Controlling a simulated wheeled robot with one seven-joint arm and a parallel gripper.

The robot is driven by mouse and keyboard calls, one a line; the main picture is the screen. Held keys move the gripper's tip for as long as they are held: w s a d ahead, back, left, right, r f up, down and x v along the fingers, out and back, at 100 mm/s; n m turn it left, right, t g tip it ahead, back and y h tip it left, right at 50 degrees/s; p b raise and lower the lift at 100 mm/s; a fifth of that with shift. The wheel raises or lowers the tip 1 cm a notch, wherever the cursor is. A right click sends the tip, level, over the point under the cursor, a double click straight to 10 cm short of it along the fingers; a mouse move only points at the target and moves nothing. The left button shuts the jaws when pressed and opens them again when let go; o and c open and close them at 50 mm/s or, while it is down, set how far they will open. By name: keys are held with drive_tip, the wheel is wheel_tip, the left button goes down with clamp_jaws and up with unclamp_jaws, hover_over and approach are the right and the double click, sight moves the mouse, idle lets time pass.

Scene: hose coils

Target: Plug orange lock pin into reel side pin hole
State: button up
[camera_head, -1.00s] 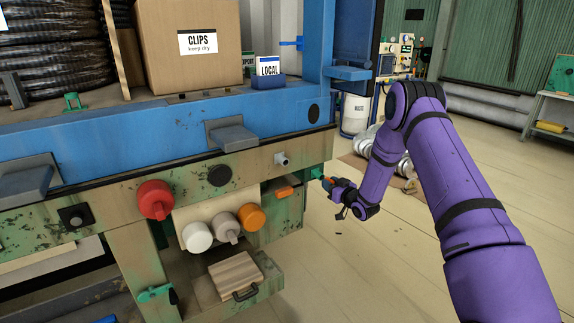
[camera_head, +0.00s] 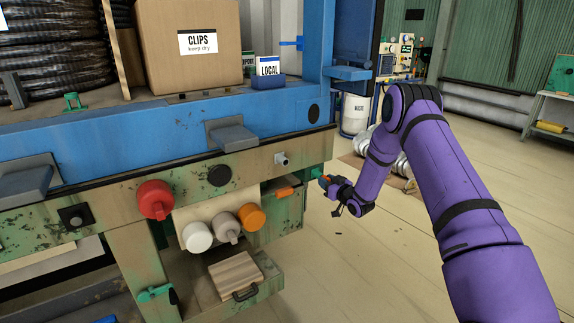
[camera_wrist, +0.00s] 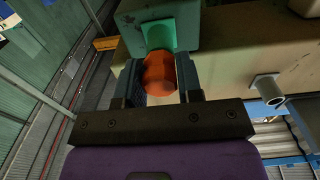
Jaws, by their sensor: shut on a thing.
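The orange lock pin (camera_wrist: 158,76) sits between the two dark fingers of my gripper (camera_wrist: 157,72) in the wrist view. My gripper is shut on its orange grip. The pin's far end meets a green sleeve (camera_wrist: 159,34) on a green block. How deep it sits there is hidden. In the head view my gripper (camera_head: 330,183) is at the right end of the bench, with a bit of the orange pin (camera_head: 324,179) showing against the green fitting (camera_head: 315,173). I cannot make out the pin hole itself.
The bench end carries an orange bar (camera_head: 284,192), a grey stub pipe (camera_head: 281,159), and red (camera_head: 156,199), white (camera_head: 197,237) and orange (camera_head: 251,216) knobs. The stub pipe also shows in the wrist view (camera_wrist: 268,88). Open floor lies right of the bench.

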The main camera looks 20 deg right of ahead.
drive_tip(key=shift+w, duration=0.2)
drive_tip(key=o, duration=1.1)
drive_tip(key=shift+v, duration=2.3)
